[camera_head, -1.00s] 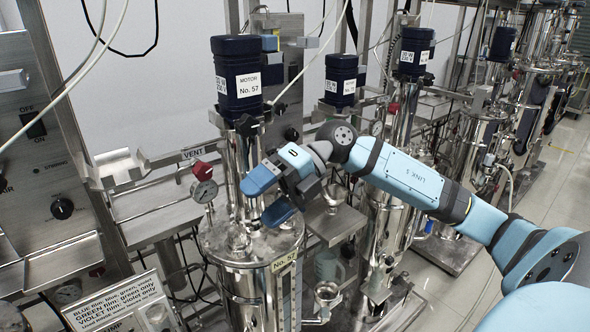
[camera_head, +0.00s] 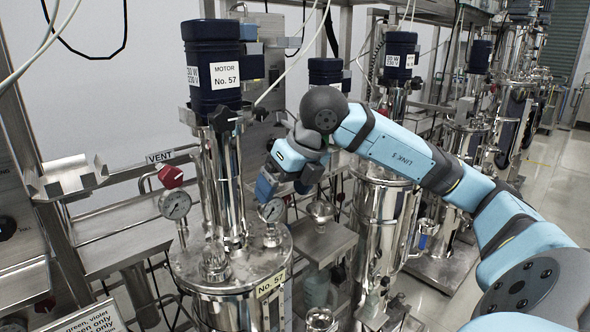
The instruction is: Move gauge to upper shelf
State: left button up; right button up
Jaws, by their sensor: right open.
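A round white-faced gauge (camera_head: 272,210) stands at the right side of the steel vessel lid, just below my right gripper. A second gauge (camera_head: 174,204) with a red knob stands to the left, by the VENT label. My right gripper (camera_head: 273,193) is open, its blue fingers pointing down close over the first gauge and partly hiding its top. I cannot tell whether they touch it. Steel ledges run at the left, an upper one (camera_head: 112,178) at the VENT label and a lower one (camera_head: 112,248). Which is the upper shelf is unclear. My left gripper is out of view.
The dark motor No. 57 (camera_head: 213,65) and its steel column rise left of my gripper. The vessel lid (camera_head: 205,268) carries several fittings. A small steel table (camera_head: 318,240) stands right of the vessel. More motors and vessels line up behind my right arm.

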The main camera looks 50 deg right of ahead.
aim_at(274, 199)
jog(key=x, duration=0.6)
jog(key=shift+f+b, duration=0.1)
jog(key=shift+b, duration=0.2)
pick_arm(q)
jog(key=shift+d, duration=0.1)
pick_arm(e)
jog(key=c, duration=1.1)
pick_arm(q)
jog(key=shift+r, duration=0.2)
pick_arm(e)
jog(key=shift+r, duration=0.25)
pick_arm(q)
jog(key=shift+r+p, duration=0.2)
jog(key=shift+p, duration=0.2)
pick_arm(e)
jog(key=shift+r, duration=0.4)
jog(key=shift+r, duration=0.15)
